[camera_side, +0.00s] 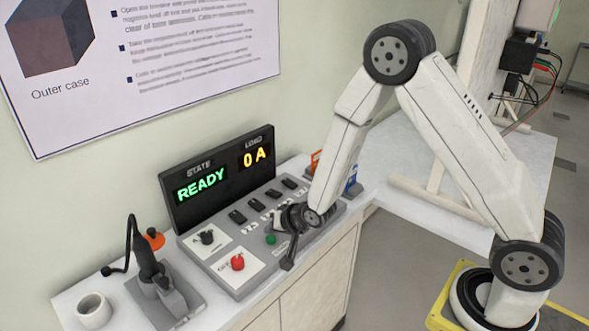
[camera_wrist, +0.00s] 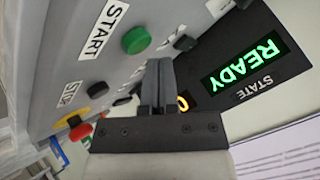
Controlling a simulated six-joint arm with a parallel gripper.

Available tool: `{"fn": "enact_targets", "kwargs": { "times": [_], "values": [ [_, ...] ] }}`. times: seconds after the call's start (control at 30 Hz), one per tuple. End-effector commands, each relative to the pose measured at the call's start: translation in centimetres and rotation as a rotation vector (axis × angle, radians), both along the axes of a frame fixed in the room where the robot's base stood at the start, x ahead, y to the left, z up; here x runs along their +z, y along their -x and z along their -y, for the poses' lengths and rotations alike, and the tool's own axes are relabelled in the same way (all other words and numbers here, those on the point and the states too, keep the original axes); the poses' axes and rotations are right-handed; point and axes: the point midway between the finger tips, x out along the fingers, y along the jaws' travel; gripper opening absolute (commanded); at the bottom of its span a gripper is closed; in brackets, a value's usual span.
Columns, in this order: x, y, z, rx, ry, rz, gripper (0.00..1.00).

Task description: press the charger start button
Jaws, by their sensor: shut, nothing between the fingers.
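The charger start button is a round green button (camera_side: 271,239) on the sloped grey control panel (camera_side: 222,262). In the wrist view the green button (camera_wrist: 137,40) sits beside a START label (camera_wrist: 103,30). My gripper (camera_side: 288,264) is shut and empty, over the panel just right of the button in the side view. In the wrist view my closed fingertips (camera_wrist: 160,64) are below and right of the button and appear apart from it. The display (camera_side: 203,185) reads READY in green and 0 A in orange.
A red knob (camera_side: 237,263) and a black knob (camera_side: 206,237) are left of the button. A red button on yellow (camera_wrist: 80,127) shows near a STOP label (camera_wrist: 70,92). A black handle on a grey stand (camera_side: 160,275) and a white cup (camera_side: 94,310) stand at left.

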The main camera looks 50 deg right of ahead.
Motion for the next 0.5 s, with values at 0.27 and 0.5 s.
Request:
{"fn": "enact_targets", "kwargs": {
  "times": [0.27,0.5],
  "values": [
    [-0.57,-0.02,0.00,0.000,0.000,0.000,0.00],
    [-0.85,-0.01,0.00,0.000,0.000,0.000,0.00]
  ]
}}
